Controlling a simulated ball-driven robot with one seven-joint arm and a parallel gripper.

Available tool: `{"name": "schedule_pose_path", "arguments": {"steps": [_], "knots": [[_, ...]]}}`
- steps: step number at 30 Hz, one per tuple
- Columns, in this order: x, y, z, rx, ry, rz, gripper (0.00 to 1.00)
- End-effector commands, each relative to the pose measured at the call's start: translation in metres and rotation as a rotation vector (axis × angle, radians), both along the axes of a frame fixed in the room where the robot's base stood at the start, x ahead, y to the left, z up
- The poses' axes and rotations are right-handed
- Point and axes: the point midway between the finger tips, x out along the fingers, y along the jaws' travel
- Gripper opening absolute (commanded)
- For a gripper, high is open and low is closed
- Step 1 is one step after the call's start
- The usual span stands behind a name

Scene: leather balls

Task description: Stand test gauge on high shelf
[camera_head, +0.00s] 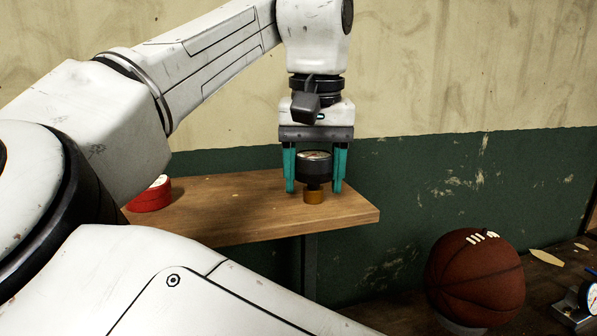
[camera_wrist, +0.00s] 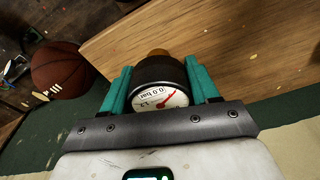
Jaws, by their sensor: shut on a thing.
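The test gauge (camera_head: 314,166) is a black round-bodied gauge with a white dial and a brass-coloured foot. It is upright between the teal fingers of my gripper (camera_head: 315,187), which are shut on it. The dial with its red needle also shows in the wrist view (camera_wrist: 161,97). The high shelf (camera_head: 225,208) is a wooden board on the green and cream wall. The gauge is over its right part, near the front right corner. The foot is at or just above the board; I cannot tell if it touches.
A red round object (camera_head: 151,196) sits at the shelf's left, partly behind my arm. A basketball (camera_head: 475,278) rests lower right, on a pale support. Another dial device (camera_head: 580,303) stands on the lower bench at the right edge. The board between red object and gauge is clear.

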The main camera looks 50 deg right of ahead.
Motion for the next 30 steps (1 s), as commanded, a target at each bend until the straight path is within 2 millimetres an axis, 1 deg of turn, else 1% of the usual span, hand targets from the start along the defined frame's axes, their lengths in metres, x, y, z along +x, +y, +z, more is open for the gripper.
{"name": "schedule_pose_path", "arguments": {"steps": [9, 10, 17, 18, 26, 29, 30], "knots": [[0.000, 0.000, -0.002, -0.001, 0.002, 0.000, 0.28], [0.000, 0.000, -0.002, -0.001, 0.001, 0.000, 0.62], [0.000, 0.000, -0.002, 0.000, 0.000, 0.000, 0.84], [0.000, 0.000, -0.002, 0.000, 0.000, 0.000, 0.85], [0.000, 0.000, 0.000, 0.000, -0.001, 0.000, 0.85], [0.000, 0.000, 0.008, -0.001, -0.002, 0.000, 0.85], [-0.001, 0.000, 0.013, -0.001, -0.002, 0.000, 0.85]]}}
